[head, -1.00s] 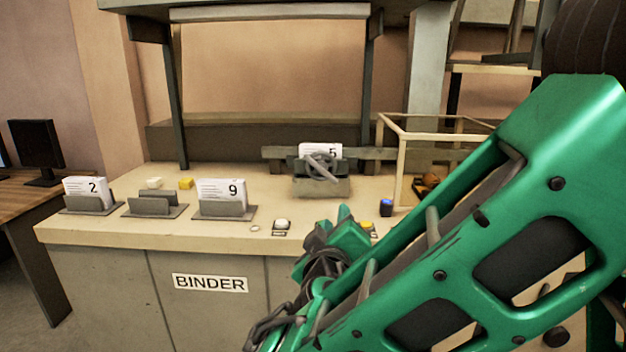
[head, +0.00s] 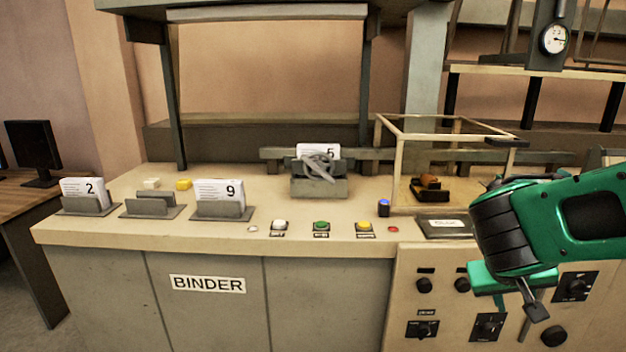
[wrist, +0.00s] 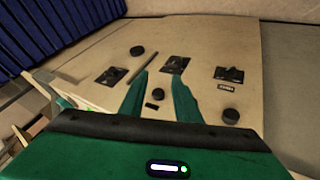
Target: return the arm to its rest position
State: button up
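My arm (head: 587,224) is at the right of the head view, green with a black joint, in front of the console's right part. In the wrist view, my gripper (wrist: 159,76) shows two green fingers standing apart with nothing between them. It is open, facing the console's control panel (wrist: 205,45) with its dark knobs and switches. I cannot tell how close the fingertips are to the panel. In the head view, the fingers are not clearly made out.
A glass-sided case (head: 398,165) stands near my arm. A blue curtain (wrist: 50,35) shows in the wrist view.

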jog(key=s+d+m+g+y, duration=0.2)
jog(key=s+y, duration=0.4)
jog(key=s, duration=1.2)
jog(key=shift+f+m+g, duration=0.35)
jog(key=shift+m+g, duration=0.45)
jog(key=shift+g, duration=0.1)
